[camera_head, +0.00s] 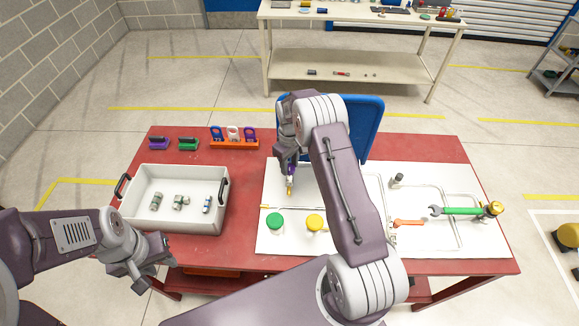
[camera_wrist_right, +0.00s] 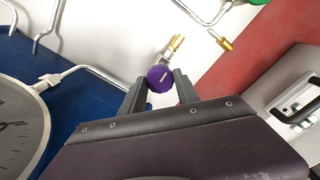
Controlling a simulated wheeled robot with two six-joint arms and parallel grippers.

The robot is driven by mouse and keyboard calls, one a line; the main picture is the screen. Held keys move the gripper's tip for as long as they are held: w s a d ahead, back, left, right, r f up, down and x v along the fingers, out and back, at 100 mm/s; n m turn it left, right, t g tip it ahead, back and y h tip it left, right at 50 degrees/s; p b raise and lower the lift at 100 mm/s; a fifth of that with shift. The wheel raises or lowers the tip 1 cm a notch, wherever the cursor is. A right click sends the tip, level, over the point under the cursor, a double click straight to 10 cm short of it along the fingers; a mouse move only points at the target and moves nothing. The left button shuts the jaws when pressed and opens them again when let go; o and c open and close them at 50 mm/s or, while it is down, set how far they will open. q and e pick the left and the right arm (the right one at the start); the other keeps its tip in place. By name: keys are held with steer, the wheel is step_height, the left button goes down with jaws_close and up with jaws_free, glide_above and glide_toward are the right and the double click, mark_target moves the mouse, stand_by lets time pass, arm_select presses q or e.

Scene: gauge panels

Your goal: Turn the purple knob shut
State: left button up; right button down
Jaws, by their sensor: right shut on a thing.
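The purple knob (camera_wrist_right: 160,79) sits between the two fingers of my right gripper (camera_wrist_right: 160,85) in the right wrist view, and the fingers are shut on it. A pale line marks its face, and a brass fitting shows just beyond it. In the head view only a little of the purple knob (camera_head: 291,168) shows, under my right gripper (camera_head: 288,160), at the back left of the white panel (camera_head: 300,242). My left gripper (camera_head: 155,277) is empty at the table's front left edge, its fingers apart.
A green knob (camera_head: 275,221) and a yellow knob (camera_head: 314,222) stand on the panel's front left. A wrench with a green handle (camera_head: 462,211) and an orange lever (camera_head: 408,223) lie to the right. A grey bin (camera_head: 176,217) with several fittings stands left. A blue board (camera_head: 366,125) rises behind.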

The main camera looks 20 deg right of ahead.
steer(key=m, duration=0.4)
steer(key=shift+m+b, duration=0.3)
steer(key=shift+b, duration=0.05)
steer(key=m, duration=0.4)
steer(key=shift+m, duration=0.3)
steer(key=m+b, duration=0.1)
steer(key=m, duration=0.3)
steer(key=shift+m, duration=2.6)
steer(key=c, duration=0.9)
jaws_free()
